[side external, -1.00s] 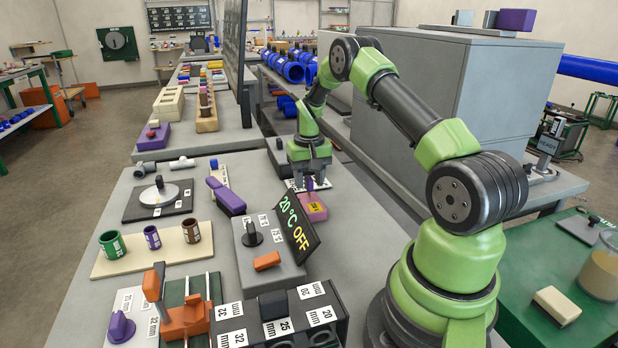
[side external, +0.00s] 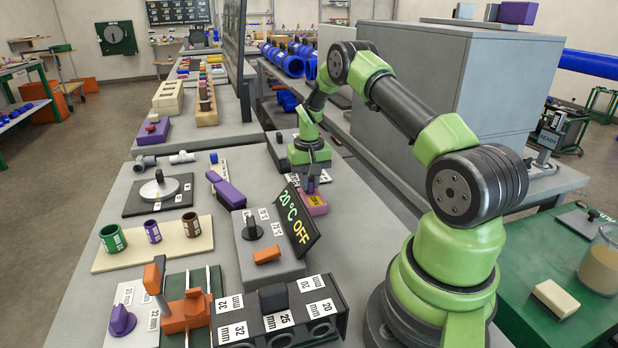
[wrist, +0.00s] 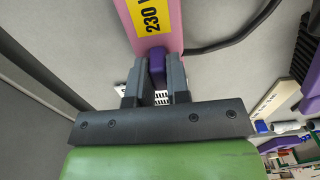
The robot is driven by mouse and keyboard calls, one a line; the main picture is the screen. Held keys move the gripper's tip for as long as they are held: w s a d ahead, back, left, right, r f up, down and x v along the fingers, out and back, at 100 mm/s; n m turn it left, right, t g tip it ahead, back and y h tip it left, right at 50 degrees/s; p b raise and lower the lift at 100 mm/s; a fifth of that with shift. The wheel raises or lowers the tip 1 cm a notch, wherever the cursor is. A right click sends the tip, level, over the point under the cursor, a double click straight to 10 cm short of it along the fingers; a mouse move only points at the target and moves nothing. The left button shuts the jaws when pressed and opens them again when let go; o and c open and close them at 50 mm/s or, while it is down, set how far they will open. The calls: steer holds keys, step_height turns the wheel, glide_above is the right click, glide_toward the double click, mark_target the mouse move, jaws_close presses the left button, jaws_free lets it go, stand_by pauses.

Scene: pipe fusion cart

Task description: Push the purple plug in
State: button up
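The purple plug (wrist: 157,66) stands at the end of the pink socket box (wrist: 158,12), which has a yellow 230 V label, in the wrist view. My gripper (wrist: 156,70) has one finger on each side of the plug, and the fingers look closed on it. In the side view my gripper (side external: 312,184) points down at the pink box (side external: 314,204), and the fingers hide most of the plug. How deep the plug sits in the box cannot be told.
The tilted display (side external: 300,222) reading 20 °C OFF stands on a grey unit in front of the box. A purple-handled tool (side external: 229,194) lies to the left. A dark cable (wrist: 235,40) runs beside the pink box. The large grey cabinet (side external: 400,100) stands behind my arm.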

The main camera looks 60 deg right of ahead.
steer(key=o, duration=0.4)
steer(key=shift+o, duration=0.2)
step_height(320, 180, up, 10)
steer(key=shift+f, duration=0.1)
steer(key=s+a+r+n+t, duration=0.2)
steer(key=s+a+r+t, duration=0.15)
steer(key=a+r, duration=1.25)
steer(key=s+a+r+n+t+y, duration=0.1)
steer(key=s+a+n+t+y, duration=0.1)
steer(key=s+a, duration=0.9)
steer(key=s+n+t, duration=0.1)
steer(key=s, duration=0.2)
steer(key=shift+a+r+t, duration=0.3)
steer(key=shift+r+t, duration=0.05)
